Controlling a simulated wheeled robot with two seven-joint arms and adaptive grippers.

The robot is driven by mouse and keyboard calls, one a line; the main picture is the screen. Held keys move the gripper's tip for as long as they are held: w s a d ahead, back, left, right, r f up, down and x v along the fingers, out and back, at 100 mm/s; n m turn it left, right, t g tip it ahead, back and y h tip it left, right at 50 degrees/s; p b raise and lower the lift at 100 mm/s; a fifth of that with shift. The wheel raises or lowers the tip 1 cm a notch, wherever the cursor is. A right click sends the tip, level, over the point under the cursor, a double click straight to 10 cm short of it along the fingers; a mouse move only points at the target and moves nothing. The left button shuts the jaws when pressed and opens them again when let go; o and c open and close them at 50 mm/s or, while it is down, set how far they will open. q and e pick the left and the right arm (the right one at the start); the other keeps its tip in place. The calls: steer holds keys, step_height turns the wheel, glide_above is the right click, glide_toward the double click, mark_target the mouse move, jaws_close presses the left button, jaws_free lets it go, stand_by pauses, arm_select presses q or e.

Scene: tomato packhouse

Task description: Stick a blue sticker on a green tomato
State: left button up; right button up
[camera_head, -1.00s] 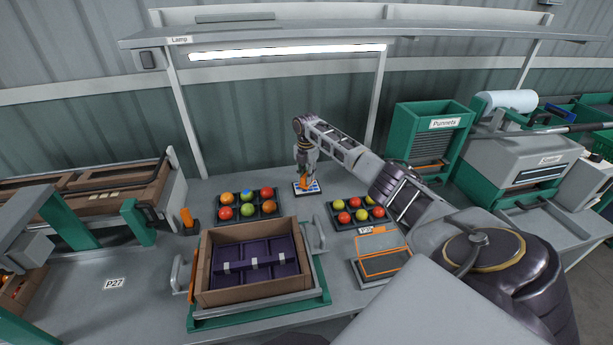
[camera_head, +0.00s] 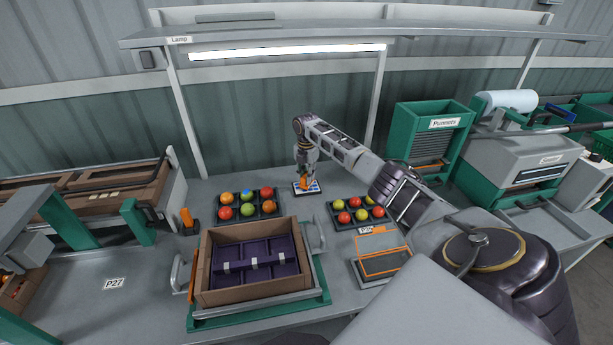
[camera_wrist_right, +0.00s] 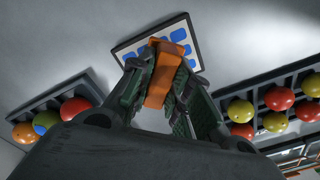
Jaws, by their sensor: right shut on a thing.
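My right gripper (camera_head: 306,178) is shut on an orange block-like tool (camera_wrist_right: 165,75), seen between its fingers in the right wrist view. It is at the white sheet of blue stickers (camera_head: 314,187), which also shows in the right wrist view (camera_wrist_right: 201,60). I cannot tell whether the tool touches the sheet. The left dark tray (camera_head: 237,209) holds several tomatoes. Its back middle tomato (camera_head: 246,197) is green with a blue patch on top, also visible in the right wrist view (camera_wrist_right: 42,126). A plain green tomato (camera_head: 248,210) sits in front of it. My left gripper is out of view.
A second dark tray (camera_head: 342,225) with red and yellow-green tomatoes stands to the right. A brown crate with purple compartments (camera_head: 204,262) stands in front. An orange upright piece (camera_head: 187,217) stands left of the left tray. A lamp shelf (camera_head: 290,35) hangs above.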

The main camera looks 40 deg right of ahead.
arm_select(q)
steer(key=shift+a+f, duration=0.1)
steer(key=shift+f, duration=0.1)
arm_select(e)
steer(key=shift+f, duration=0.45)
stand_by(1.3)
